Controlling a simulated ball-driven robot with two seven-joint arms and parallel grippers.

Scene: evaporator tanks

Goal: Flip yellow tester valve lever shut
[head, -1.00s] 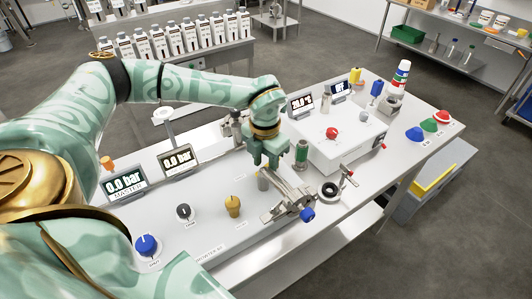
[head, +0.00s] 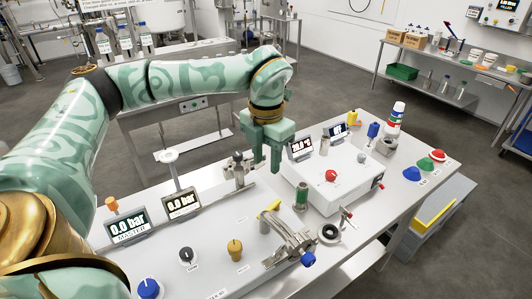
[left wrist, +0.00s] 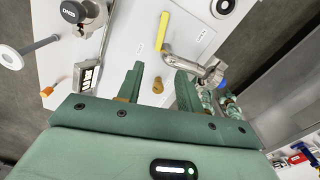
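The yellow lever (head: 269,207) is a flat yellow bar by the metal tester valve pipe (head: 286,237) on the white bench. In the left wrist view the yellow lever (left wrist: 162,30) lies just beyond the elbow of the metal pipe (left wrist: 190,59). My left gripper (head: 267,163) points down, raised above and behind the lever and apart from it. In the left wrist view its two fingers (left wrist: 159,70) are spread, with nothing between them. My right gripper is in neither view.
A mustard knob (head: 235,247), a black knob (head: 187,255) and a blue knob (head: 148,288) stand on the near panel. A green-banded cylinder (head: 301,196) and a white box (head: 333,180) with a red knob stand right of the lever.

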